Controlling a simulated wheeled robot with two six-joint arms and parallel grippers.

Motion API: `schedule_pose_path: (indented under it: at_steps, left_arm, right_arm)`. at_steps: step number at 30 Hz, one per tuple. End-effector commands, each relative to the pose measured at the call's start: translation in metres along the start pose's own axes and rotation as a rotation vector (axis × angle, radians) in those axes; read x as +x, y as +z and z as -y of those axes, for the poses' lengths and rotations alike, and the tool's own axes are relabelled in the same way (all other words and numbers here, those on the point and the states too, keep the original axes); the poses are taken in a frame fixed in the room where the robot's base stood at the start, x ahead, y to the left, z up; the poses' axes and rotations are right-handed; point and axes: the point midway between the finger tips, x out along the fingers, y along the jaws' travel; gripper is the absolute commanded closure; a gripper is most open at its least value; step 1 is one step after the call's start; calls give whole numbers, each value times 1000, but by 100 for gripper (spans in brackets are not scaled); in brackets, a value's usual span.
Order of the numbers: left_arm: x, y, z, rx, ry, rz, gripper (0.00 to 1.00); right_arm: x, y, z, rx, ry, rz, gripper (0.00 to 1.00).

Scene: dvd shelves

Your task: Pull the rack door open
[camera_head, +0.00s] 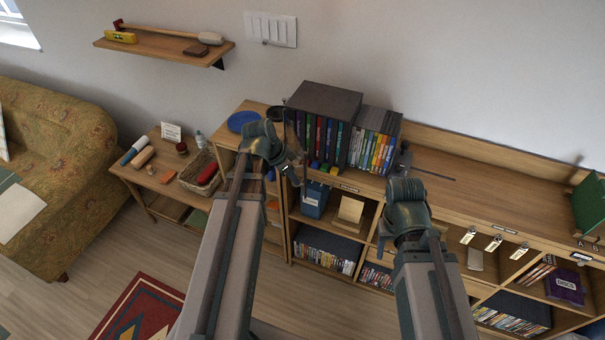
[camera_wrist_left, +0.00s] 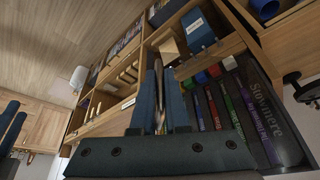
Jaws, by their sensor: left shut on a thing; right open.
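The dark rack (camera_head: 330,98) stands on the shelf top with its front open to view and a row of upright cases inside. My left gripper (camera_head: 301,172) is at the rack's front left corner. In the left wrist view, its blue fingers (camera_wrist_left: 163,92) are shut on a thin upright edge, which looks like the rack door (camera_wrist_left: 171,84), seen nearly edge-on. Most of the door is hidden by the gripper, so how far it stands open is hard to tell. My right gripper (camera_head: 402,160) is open, in front of the shelf top right of the rack.
Several upright cases (camera_head: 375,140) stand right of the rack. Coloured blocks (camera_head: 322,166) lie at its front. Cubbies below hold a blue box (camera_head: 315,198) and discs. The shelf top (camera_head: 480,180) farther right is mostly clear.

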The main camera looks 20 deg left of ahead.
Motion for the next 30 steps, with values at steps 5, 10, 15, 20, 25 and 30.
schedule_pose_path:
  at_steps: [5,10,15,20,25,30]
  left_arm:
    - [-9,22,14,149,66,0,100]
    - [-18,45,33,298,128,0,100]
    - [-28,68,55,347,147,1,100]
    - [-35,85,80,347,146,2,100]
    - [-40,98,105,347,147,2,100]
    - [-43,106,127,347,146,2,100]
  right_arm:
    - [0,0,0,0,0,0,50]
    - [0,0,0,0,0,0,50]
    - [0,0,0,0,0,0,50]
    - [0,0,0,0,0,0,50]
    - [0,0,0,0,0,0,50]
    - [0,0,0,0,0,0,50]
